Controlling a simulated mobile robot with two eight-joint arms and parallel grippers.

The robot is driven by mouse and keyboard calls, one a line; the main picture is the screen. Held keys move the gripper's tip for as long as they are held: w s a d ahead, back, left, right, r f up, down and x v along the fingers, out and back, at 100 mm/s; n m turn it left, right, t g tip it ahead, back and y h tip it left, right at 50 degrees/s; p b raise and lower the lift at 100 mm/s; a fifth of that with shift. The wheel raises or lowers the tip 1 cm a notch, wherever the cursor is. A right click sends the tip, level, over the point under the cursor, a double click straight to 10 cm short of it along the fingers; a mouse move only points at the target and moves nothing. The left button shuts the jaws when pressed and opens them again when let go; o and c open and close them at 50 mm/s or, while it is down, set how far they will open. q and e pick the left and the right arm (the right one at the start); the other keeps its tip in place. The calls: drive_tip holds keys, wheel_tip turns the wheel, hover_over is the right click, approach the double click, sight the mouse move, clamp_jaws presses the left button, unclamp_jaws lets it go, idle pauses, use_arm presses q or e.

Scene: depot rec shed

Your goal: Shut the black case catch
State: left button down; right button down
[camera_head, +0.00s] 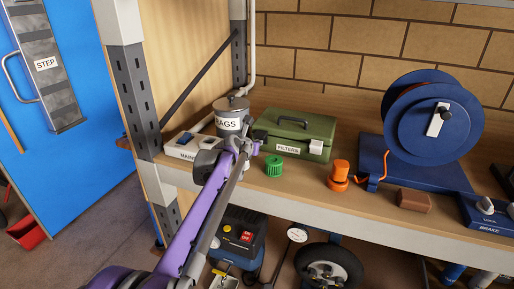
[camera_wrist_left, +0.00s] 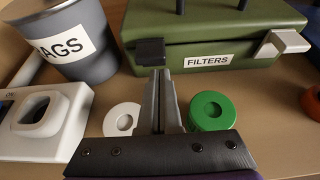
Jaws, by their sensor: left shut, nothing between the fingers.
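A green case (camera_head: 290,128) marked FILTERS, with a dark handle on its lid, sits on the shelf; it also shows in the left wrist view (camera_wrist_left: 225,25). Its lid looks down. The black catch (camera_wrist_left: 150,51) juts out from the front, left of the label. A pale catch (camera_wrist_left: 284,43) juts out on the right of the label. My left gripper (camera_wrist_left: 160,75) is shut and empty, its tips just below and in front of the black catch. I cannot tell whether they touch it. In the head view the left gripper (camera_head: 255,147) largely hides this catch.
A grey RAGS tub (camera_head: 230,115) and a white box (camera_head: 182,147) stand left of the case. A green knob-like cap (camera_head: 274,166) and a white ring (camera_wrist_left: 122,119) lie in front. An orange piece (camera_head: 339,173) and a blue reel (camera_head: 432,115) stand to the right.

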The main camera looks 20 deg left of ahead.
use_arm(q)
drive_tip(key=shift+r+p, duration=0.5)
drive_tip(key=shift+r, duration=0.2)
use_arm(e)
drive_tip(key=shift+r, duration=0.45)
